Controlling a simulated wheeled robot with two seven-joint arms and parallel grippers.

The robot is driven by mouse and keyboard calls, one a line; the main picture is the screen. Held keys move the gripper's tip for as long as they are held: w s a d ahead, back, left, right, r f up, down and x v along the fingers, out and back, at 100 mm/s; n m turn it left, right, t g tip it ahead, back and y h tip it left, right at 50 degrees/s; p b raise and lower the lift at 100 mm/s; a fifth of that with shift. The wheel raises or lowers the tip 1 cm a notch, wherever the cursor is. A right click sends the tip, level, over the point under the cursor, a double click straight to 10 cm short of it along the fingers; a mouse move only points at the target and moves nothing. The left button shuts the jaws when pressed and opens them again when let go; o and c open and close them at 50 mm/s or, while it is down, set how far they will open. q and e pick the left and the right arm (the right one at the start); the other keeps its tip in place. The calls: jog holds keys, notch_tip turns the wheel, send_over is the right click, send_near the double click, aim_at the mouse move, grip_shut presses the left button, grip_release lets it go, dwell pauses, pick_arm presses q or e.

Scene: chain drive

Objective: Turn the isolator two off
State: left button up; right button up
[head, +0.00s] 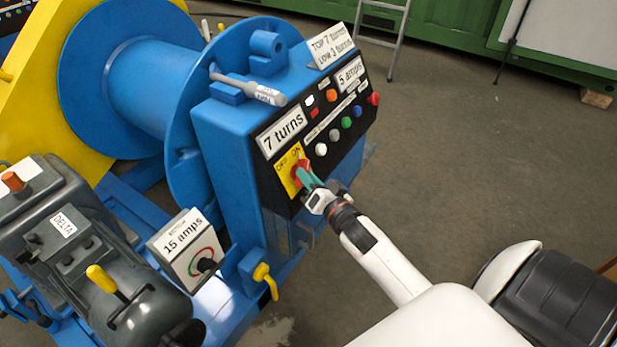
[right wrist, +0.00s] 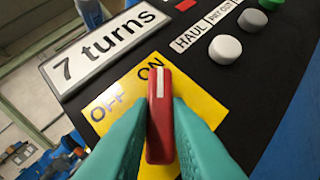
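An isolator with a red handle (head: 301,167) sits on a yellow plate (head: 284,174) marked OFF and ON, low on the black panel of the blue machine. No number shows on it. In the right wrist view the red handle (right wrist: 160,125) has a white line pointing at ON, at the top of the yellow plate (right wrist: 207,108). My right gripper (head: 309,178) has its teal fingers on both sides of the handle. In the right wrist view the fingers (right wrist: 160,138) look pressed against it. They hide the plate's lower part. My left gripper is out of view.
Above the isolator are a "7 turns" sign (head: 282,132) and several coloured buttons, including a white one (head: 321,149). A grey box marked "15 amps" (head: 188,248) with a black knob and a yellow lever (head: 266,280) stand left. Open floor (head: 470,150) lies right.

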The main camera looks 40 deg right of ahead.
grip_shut()
jog(key=shift+n+y, duration=0.3)
jog(key=shift+n, duration=0.1)
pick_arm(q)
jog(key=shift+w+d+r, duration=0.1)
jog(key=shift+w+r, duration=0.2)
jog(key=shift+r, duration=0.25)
pick_arm(e)
jog(key=shift+w+d+n+g+y, duration=0.2)
jog(key=shift+n+g+y, duration=0.75)
jog(key=shift+n+y, duration=2.2)
jog(key=shift+d+n+g+y, duration=0.35)
jog(key=shift+n+g+y, duration=0.8)
jog(key=shift+n, duration=3.9)
jog(key=shift+w+d+n+g+y, duration=0.1)
jog(key=shift+d+n+g+y, duration=0.45)
jog(key=shift+n+y, duration=2.65)
jog(key=shift+a+n+g+h, duration=0.25)
jog(key=shift+a+n+h, duration=0.05)
jog(key=shift+n+h, duration=0.65)
